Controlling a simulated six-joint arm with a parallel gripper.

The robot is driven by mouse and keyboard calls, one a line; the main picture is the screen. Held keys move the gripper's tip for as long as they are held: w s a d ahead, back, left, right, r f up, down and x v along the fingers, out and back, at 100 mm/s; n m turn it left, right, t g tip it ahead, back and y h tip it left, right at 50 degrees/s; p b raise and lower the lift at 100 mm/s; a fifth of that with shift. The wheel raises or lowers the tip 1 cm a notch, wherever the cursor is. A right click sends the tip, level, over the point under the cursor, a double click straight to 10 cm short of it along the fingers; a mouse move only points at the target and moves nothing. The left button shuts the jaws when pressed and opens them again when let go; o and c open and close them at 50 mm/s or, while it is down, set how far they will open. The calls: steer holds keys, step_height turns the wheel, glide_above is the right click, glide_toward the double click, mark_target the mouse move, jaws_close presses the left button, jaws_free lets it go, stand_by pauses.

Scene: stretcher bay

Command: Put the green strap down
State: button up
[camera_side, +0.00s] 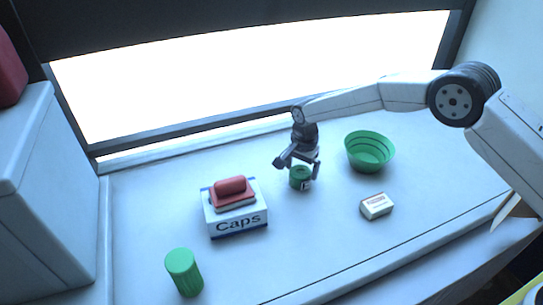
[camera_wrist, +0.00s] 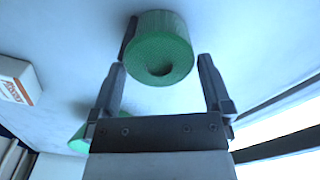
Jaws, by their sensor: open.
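The green strap (camera_side: 300,178) is a short roll with a dark hollow in its top and a pale label on its side. It appears to stand upright on the pale worktop. My gripper (camera_side: 299,167) is open just above it, with one finger on each side. In the wrist view the strap (camera_wrist: 160,40) shows between and beyond the fingertips of my gripper (camera_wrist: 162,66), with a gap at each side. It looks free of both fingers.
A green bowl (camera_side: 370,152) stands to the right, with a small white box (camera_side: 376,206) in front. A "Caps" box (camera_side: 237,221) bearing a red item (camera_side: 231,187) is to the left. A green cylinder (camera_side: 185,272) stands front left. The front right worktop is clear.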

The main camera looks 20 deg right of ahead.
mark_target(305, 171)
step_height(305, 171, up, 11)
stand_by(0.5)
steer(key=shift+f, duration=0.1)
stand_by(0.4)
steer(key=s+d+n+t, duration=0.1)
steer(key=s+d+n, duration=0.2)
steer(key=s, duration=0.6)
steer(key=s+d+n, duration=0.4)
steer(key=s+d, duration=0.4)
steer(key=s, duration=0.2)
steer(key=s+d+r+n+t, duration=0.1)
steer(key=s+d+n, duration=0.3)
steer(key=s, duration=0.5)
steer(key=shift+s+d+t, duration=0.25)
steer(key=shift+d+t, duration=0.05)
steer(key=shift+d, duration=0.45)
